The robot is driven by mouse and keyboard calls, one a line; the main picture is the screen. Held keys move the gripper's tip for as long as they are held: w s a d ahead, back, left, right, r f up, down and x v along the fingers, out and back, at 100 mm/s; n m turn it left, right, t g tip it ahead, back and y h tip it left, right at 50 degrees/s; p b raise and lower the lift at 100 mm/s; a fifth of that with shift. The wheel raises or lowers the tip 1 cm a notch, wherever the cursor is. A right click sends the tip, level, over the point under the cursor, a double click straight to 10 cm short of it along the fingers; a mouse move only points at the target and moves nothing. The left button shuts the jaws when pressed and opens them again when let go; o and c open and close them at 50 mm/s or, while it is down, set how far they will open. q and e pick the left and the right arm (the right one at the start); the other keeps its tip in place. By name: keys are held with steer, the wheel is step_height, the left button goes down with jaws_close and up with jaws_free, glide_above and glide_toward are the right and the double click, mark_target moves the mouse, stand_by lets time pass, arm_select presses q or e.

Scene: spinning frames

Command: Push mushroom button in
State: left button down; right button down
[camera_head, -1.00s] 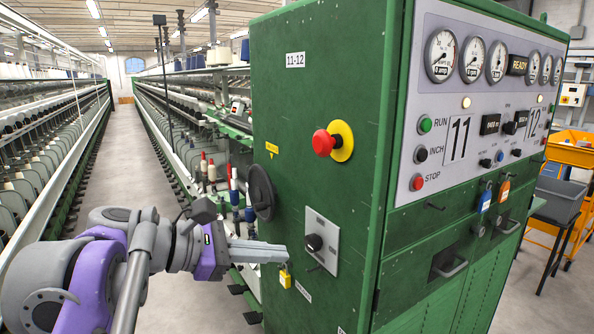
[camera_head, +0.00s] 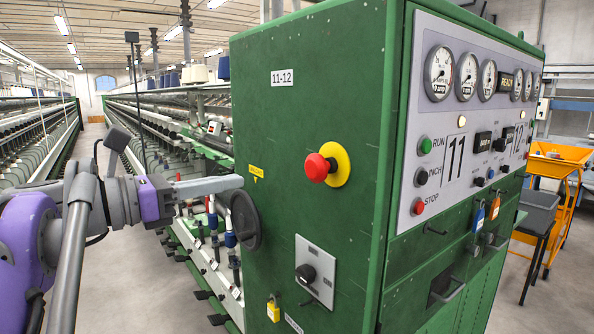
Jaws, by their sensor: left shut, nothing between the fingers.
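The red mushroom button (camera_head: 318,167) sticks out from a round yellow plate (camera_head: 337,165) on the green side wall of the machine cabinet (camera_head: 285,120). It is fully in view with nothing in front of it. My left gripper (camera_head: 240,183) is shut and empty. Its fingertips point right, to the left of the button and slightly lower, with a clear gap between them in the picture. The fingers appear in front of the black handwheel's upper edge; I cannot tell how far apart they are in depth. My right gripper is not in view.
Below the button are a black rotary switch (camera_head: 306,273) on a grey plate and a yellow padlock (camera_head: 273,310). The black handwheel (camera_head: 246,220) sits at the cabinet's left edge. The front panel (camera_head: 470,120) carries gauges and RUN, INCH and STOP buttons. Aisle floor is clear at left.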

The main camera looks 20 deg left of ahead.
mark_target(311, 166)
arm_select(q)
steer(key=x, duration=1.3)
steer(key=shift+w+d+f+p, duration=0.1)
steer(key=shift+w+d+p, duration=0.1)
steer(key=shift+w+p, duration=0.15)
steer(key=shift+w, duration=0.1)
steer(key=shift+w+d+r+p, duration=0.25)
steer(key=shift+w+d+p, duration=0.3)
steer(key=shift+d+p, duration=0.1)
steer(key=shift+a, duration=0.2)
steer(key=shift+f, duration=0.1)
